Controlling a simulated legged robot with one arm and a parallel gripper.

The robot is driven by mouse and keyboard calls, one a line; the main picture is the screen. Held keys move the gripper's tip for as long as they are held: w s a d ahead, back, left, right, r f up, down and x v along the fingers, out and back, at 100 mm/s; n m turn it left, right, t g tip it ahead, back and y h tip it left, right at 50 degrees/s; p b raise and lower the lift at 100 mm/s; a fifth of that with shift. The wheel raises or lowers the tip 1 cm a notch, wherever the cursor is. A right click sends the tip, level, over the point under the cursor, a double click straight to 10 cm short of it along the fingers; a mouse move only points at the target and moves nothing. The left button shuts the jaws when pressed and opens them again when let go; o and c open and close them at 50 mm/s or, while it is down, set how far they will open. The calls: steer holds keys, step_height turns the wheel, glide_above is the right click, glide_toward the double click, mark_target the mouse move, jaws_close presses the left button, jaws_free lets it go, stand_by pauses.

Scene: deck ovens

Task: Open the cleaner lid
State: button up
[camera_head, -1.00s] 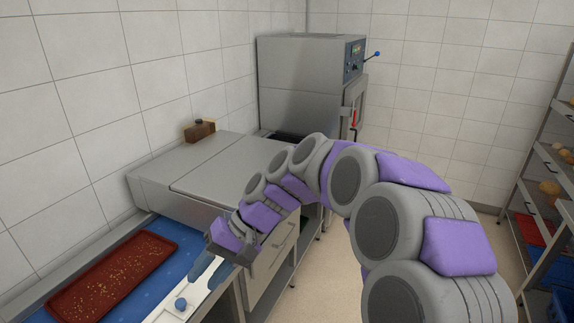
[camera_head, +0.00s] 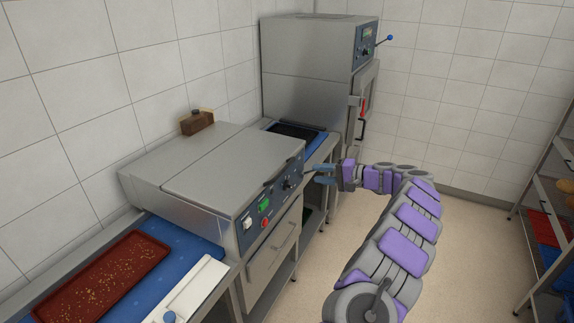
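The cleaner (camera_head: 180,190) is a low stainless steel box on the left counter. Its flat lid (camera_head: 235,165) lies down, shut, over the top. The front has a dark control panel (camera_head: 268,205) with a green display, a red button and knobs. My gripper (camera_head: 318,175) is to the right of the panel's far end, near the lid's front right corner. Its blue fingers point left toward the cleaner and look parted, with no object clearly between them. Whether a fingertip touches the cleaner cannot be told.
A red tray (camera_head: 95,285) lies on the blue belt at the lower left. A brown block (camera_head: 197,122) stands on the cleaner's back. A tall oven (camera_head: 310,75) stands beyond. A rack (camera_head: 548,200) is at right. The floor between is clear.

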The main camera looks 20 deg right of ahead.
mark_target(285, 167)
steer(key=shift+h, duration=0.3)
steer(key=x, duration=0.5)
steer(key=w+d+b+x, duration=0.1)
steer(key=x, duration=0.4)
steer(key=d+b+x, duration=0.1)
steer(key=x, duration=0.4)
steer(key=shift+w+a+f, duration=0.15)
steer(key=shift+w+f, duration=0.2)
steer(key=shift+w, duration=0.2)
steer(key=shift+c, duration=0.3)
steer(key=shift+c, duration=0.8)
steer(key=shift+f, duration=0.1)
jaws_close()
